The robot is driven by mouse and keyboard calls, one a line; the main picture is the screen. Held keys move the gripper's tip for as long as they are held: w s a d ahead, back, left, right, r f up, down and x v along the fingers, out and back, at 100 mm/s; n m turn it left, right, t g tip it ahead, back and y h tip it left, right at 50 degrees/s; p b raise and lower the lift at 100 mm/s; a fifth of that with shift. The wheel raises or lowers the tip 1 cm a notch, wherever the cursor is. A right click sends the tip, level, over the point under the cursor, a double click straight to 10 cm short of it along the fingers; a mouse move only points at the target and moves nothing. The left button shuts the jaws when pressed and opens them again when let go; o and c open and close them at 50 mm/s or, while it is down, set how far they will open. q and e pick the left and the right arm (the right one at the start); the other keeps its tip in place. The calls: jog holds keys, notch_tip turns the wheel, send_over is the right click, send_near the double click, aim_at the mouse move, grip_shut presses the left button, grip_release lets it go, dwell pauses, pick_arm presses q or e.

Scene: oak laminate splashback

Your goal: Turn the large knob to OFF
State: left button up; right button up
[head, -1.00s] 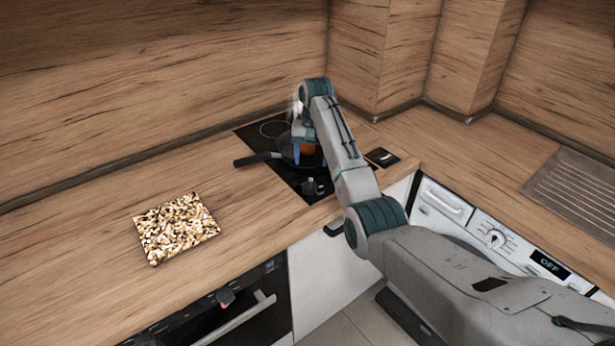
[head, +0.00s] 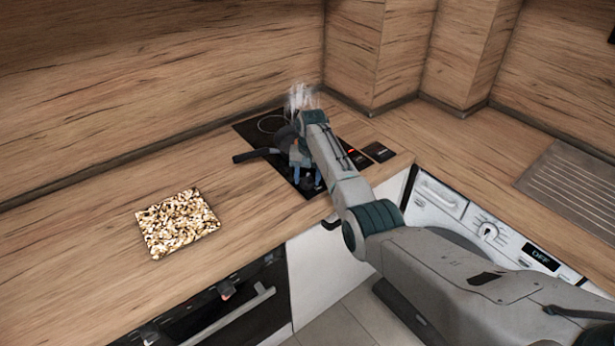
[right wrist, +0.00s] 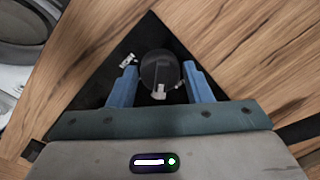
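A dark round knob (right wrist: 160,70) with a pale pointer stands on the black cooktop (right wrist: 105,92) in the right wrist view. In the head view the knob (head: 308,184) shows small at the cooktop's front. My right gripper (right wrist: 160,88) is above it, with its blue fingers apart on either side of the knob. The gripper also shows in the head view (head: 307,174). I cannot tell whether the fingers touch the knob. Its marks are too small to read. My left gripper is not in view.
A dark pan (head: 262,153) on the cooktop is partly hidden by my right arm, with steam (head: 300,97) rising behind it. A speckled board (head: 177,222) lies on the counter. A washing machine with a dial (head: 488,232) and OFF display (head: 541,257) is at right.

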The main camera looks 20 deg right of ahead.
jog(key=c, duration=0.5)
jog(key=shift+c, duration=0.2)
jog(key=shift+r+n, duration=0.1)
jog(key=shift+n, duration=0.2)
jog(key=shift+n+p, duration=0.4)
jog(key=shift+n, duration=0.2)
jog(key=shift+n+p, duration=0.4)
jog(key=shift+n, duration=0.8)
jog(key=n, duration=0.5)
jog(key=shift+w+n, duration=0.1)
jog(key=shift+n, duration=0.2)
jog(key=o, duration=1)
jog(key=shift+g, duration=0.3)
jog(key=shift+c, duration=0.2)
